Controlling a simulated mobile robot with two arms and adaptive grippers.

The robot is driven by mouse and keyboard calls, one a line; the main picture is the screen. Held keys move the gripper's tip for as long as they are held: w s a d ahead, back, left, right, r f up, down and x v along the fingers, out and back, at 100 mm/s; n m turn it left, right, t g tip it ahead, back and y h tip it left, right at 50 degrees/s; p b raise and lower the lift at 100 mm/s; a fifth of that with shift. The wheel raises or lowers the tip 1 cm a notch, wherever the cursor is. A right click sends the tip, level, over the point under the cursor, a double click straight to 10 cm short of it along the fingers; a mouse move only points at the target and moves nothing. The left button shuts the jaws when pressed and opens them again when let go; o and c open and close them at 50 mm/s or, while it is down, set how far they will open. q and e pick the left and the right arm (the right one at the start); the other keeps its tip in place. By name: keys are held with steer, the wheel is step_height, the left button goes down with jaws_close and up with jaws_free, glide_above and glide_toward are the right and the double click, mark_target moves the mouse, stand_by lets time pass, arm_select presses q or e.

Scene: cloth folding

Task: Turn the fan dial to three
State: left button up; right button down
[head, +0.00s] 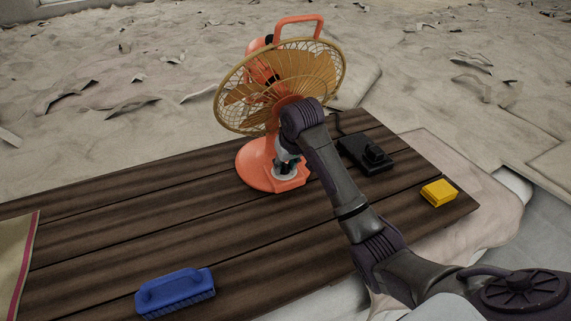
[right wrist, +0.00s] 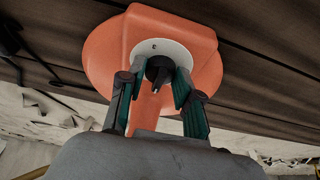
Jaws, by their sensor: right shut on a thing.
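An orange fan with a tan cage (head: 318,72) stands upright on the wooden table, its orange base (head: 250,165) also showing in the right wrist view (right wrist: 105,60). The black dial (right wrist: 159,68) sits on a round white plate (right wrist: 140,52) on the base. My right gripper (head: 287,166) is down at the front of the base. In the right wrist view its green-padded fingers (right wrist: 157,85) are either side of the dial, closed on it. Which number the dial points at is too small to tell. My left gripper is not in view.
A blue brush (head: 175,292) lies at the front of the dark plank table (head: 110,225). A black object (head: 366,153) and a yellow block (head: 438,193) lie right of my right arm. A beige cloth or mat (head: 14,262) is at the left edge. The table's middle left is clear.

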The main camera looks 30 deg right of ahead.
mark_target(284, 165)
steer(key=shift+a+m+h, duration=0.15)
steer(key=shift+m+h, duration=0.45)
steer(key=shift+m, duration=1)
steer(key=c, duration=0.8)
jaws_free()
steer(key=shift+w+v, duration=0.2)
steer(key=shift+v, duration=2.1)
steer(key=s+a, duration=0.1)
steer(key=s, duration=0.3)
steer(key=s+a, duration=0.1)
steer(key=s, duration=0.3)
steer(key=s+a, duration=0.2)
steer(key=s, duration=0.1)
steer(key=shift+s+r, duration=0.2)
steer(key=shift+s, duration=0.2)
